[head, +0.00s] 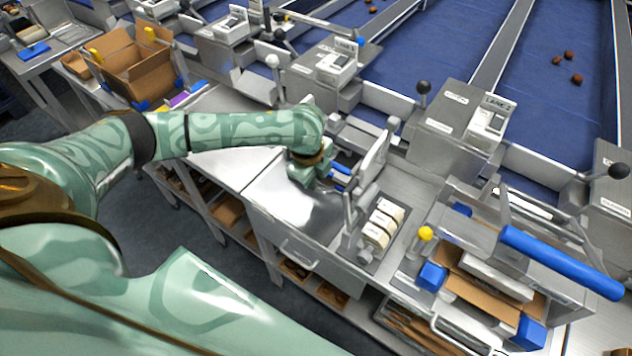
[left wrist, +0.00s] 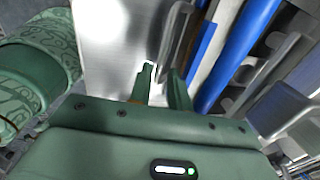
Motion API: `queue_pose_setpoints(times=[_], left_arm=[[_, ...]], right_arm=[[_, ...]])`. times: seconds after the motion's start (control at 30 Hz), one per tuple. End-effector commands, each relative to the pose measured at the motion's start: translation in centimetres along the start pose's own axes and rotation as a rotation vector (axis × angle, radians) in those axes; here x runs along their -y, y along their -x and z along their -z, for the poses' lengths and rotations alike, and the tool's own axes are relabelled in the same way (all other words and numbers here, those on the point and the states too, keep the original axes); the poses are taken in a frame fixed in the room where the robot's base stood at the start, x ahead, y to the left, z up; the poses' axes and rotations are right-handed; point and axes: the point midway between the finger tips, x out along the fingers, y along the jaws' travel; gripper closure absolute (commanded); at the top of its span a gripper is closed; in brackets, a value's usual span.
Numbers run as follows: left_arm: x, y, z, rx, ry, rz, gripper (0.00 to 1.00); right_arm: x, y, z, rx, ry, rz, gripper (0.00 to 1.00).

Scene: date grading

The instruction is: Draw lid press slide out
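What looks like the lid press (head: 478,238) stands at the right of the head view. It is a metal frame with a long blue bar handle (head: 560,262), and a brown carton with blue corner blocks (head: 432,276) sits in it. My left gripper (head: 322,178) is low over the steel bench, left of the press, beside a tilted metal plate and small blue parts. In the left wrist view, its two fingers (left wrist: 161,88) stand apart with nothing clearly between them. A blue bar (left wrist: 235,55) runs past on the right, apart from the fingers. My right gripper is not in view.
A holder with white stacks (head: 384,222) and a yellow knob (head: 425,234) lie between my left gripper and the press. Lane boxes with black-knobbed levers (head: 423,88) line the blue belts. An open cardboard box (head: 138,70) stands at upper left. Bare steel (head: 295,210) lies in front.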

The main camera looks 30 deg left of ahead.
Motion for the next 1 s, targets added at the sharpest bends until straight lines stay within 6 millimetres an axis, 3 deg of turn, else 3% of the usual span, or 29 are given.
queue_pose_setpoints(times=[0.1, 0.4, 0.47, 0.5, 0.7, 0.87, 1.0], left_arm=[[0.0, -0.9, 0.0, -0.001, -0.001, -0.001, 0.81], [0.0, -1.1, 0.1, -0.001, -0.001, 0.0, 0.81], [0.0, -1.1, 0.1, -0.001, -0.001, 0.0, 0.98], [0.0, -1.1, 0.0, -0.001, -0.001, 0.0, 1.0], [-0.1, -1.0, 0.0, -0.001, -0.001, -0.001, 1.0], [-1.2, -0.4, 0.0, 0.0, -0.001, -0.003, 1.0], [-3.5, 0.5, 0.0, 0.0, -0.002, -0.007, 1.0]], right_arm=[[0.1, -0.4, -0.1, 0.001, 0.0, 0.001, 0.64], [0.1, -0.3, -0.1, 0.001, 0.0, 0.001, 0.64], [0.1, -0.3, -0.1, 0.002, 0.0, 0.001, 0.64], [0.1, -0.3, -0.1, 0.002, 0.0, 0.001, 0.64], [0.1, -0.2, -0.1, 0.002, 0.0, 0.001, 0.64], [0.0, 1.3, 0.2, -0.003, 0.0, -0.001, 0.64], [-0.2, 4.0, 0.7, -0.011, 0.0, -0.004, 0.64]])
